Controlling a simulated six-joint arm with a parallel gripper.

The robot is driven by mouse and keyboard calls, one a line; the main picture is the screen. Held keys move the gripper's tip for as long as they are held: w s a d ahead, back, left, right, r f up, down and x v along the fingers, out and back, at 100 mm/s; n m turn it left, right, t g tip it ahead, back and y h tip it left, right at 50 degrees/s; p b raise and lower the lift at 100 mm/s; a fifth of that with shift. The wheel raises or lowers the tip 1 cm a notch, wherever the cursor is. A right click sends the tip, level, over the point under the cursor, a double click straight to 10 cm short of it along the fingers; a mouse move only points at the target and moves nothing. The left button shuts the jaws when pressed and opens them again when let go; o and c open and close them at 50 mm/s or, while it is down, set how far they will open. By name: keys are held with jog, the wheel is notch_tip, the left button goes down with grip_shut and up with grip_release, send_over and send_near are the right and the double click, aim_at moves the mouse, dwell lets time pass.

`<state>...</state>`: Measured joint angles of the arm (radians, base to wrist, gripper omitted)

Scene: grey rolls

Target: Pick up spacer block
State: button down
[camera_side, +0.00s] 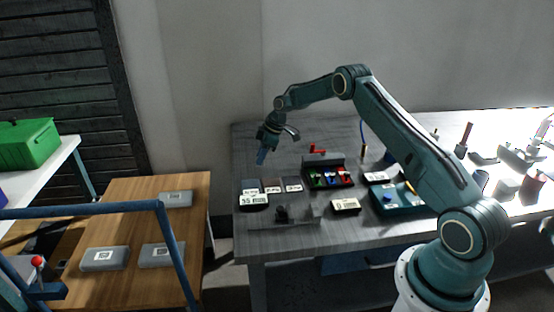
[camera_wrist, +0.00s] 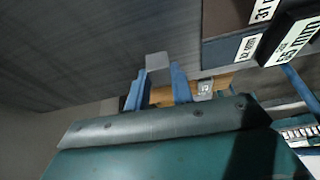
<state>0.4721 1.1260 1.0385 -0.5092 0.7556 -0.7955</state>
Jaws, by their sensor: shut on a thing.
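My gripper (camera_side: 261,156) is raised above the back left part of the grey workbench, with its blue fingers pointing down. In the wrist view my gripper (camera_wrist: 156,78) has a small plain grey block (camera_wrist: 158,61) between the blue fingertips, and the fingers are shut on it. I take this to be the spacer block; it shows no label on the visible face. In the side view the held block is too small to tell apart from the fingers.
Labelled blocks (camera_side: 254,199) lie on the workbench (camera_side: 330,235) below and right of my gripper. A dark tray of coloured pieces (camera_side: 328,179) and a teal case (camera_side: 400,199) stand further right. Grey labelled cases (camera_side: 104,258) lie on the wooden table (camera_side: 135,217) at left.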

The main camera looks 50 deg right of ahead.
notch_tip(320, 180, up, 18)
dwell(0.5)
